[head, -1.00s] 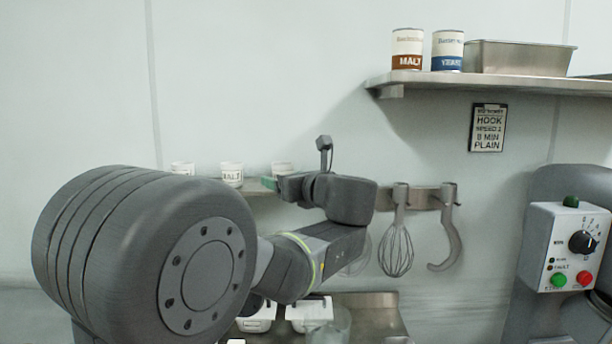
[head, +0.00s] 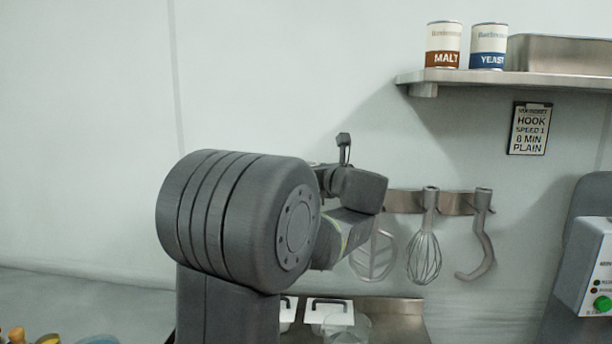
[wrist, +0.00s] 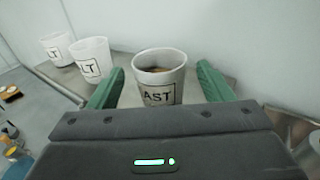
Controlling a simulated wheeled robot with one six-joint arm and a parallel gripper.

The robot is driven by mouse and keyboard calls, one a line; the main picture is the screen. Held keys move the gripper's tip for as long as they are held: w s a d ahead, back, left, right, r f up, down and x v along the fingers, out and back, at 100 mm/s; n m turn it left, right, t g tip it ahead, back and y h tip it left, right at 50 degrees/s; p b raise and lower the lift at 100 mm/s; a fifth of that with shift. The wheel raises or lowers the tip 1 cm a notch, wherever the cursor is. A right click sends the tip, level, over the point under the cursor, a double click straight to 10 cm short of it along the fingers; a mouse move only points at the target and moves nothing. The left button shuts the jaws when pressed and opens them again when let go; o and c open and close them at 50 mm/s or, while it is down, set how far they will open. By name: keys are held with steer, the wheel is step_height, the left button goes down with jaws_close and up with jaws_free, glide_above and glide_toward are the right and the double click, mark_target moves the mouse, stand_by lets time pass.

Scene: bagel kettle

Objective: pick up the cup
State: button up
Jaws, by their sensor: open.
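In the wrist view a white cup (wrist: 160,80) with dark lettering ending in "AST" stands upright on a small shelf (wrist: 125,57), with something brown inside. My gripper (wrist: 160,84) is open, its two green fingers on either side of this cup with gaps showing. Its lower part is hidden behind my gripper body. Two more white cups stand to the left: one marked "LT" (wrist: 92,60) and one further off (wrist: 58,48). In the head view my arm hides the cups and my gripper's fingers.
A whisk (head: 424,258), a hook (head: 480,250) and a flat beater hang from a wall rail. Above are a shelf (head: 500,80) with a malt can (head: 443,45), a yeast can (head: 488,46) and a metal pan. A control box (head: 596,265) stands at right. White-lidded containers (head: 328,312) sit below.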

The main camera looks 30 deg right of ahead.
steer(key=w, duration=0.1)
steer(key=w+p, duration=0.1)
steer(key=w, duration=0.1)
steer(key=w+p, duration=0.1)
steer(key=w, duration=0.1)
steer(key=shift+a+f, duration=0.1)
steer(key=shift+f, duration=0.2)
steer(key=shift+s, duration=0.1)
steer(key=shift+c, duration=0.4)
steer(key=c, duration=1)
